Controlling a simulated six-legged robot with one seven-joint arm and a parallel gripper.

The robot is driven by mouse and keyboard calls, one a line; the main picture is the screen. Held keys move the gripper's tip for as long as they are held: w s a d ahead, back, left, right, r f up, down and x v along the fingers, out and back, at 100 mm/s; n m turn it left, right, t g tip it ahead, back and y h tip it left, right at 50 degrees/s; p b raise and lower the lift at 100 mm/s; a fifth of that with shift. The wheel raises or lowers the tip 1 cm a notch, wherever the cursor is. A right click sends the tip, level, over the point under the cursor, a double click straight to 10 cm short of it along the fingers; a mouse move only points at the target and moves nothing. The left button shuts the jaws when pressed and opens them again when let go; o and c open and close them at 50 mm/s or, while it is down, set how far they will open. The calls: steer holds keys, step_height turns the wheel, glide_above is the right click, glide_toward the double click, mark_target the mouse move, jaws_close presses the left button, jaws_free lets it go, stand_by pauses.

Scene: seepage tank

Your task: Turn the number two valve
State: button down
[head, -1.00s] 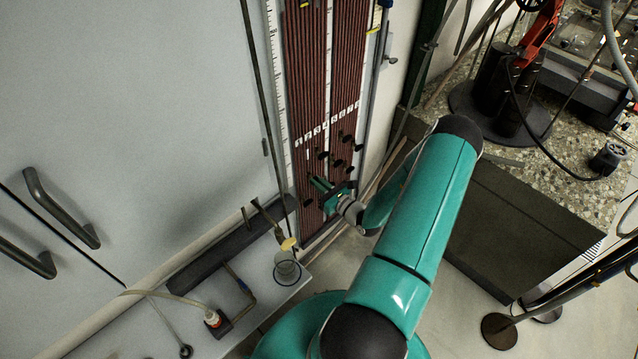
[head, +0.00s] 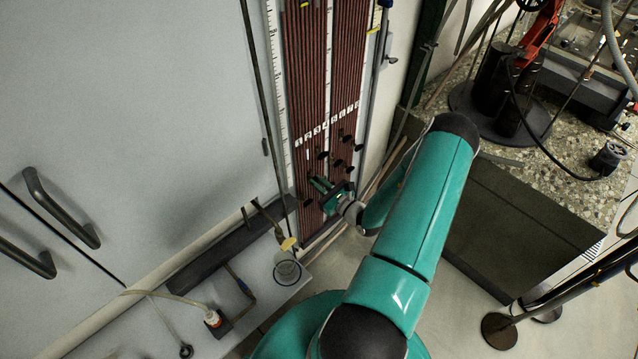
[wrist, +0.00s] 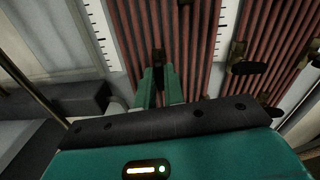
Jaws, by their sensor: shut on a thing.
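The panel of reddish-brown tubes (head: 306,70) stands upright against the wall, with a row of white number tags across it. Several small dark valves sit below the tags; one valve (head: 337,163) shows in the head view right of my gripper. My gripper (head: 314,182) is at the lower left of this valve group. In the wrist view my gripper (wrist: 160,82) has its green fingers closed around a dark valve handle (wrist: 158,58) in front of the tubes. The fingers hide part of that handle. I cannot read its number. Another dark valve (wrist: 243,67) is to its right.
A glass beaker (head: 287,270) stands on the white ledge below the panel. A thin rod (head: 262,100) runs along the panel's left side.

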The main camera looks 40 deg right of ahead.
stand_by(0.9)
steer(key=c, duration=1.5)
jaws_free()
steer(key=shift+c, duration=0.2)
steer(key=shift+s, duration=0.1)
steer(key=s, duration=1.3)
steer(key=shift+s+d, duration=0.2)
steer(key=shift+s, duration=0.1)
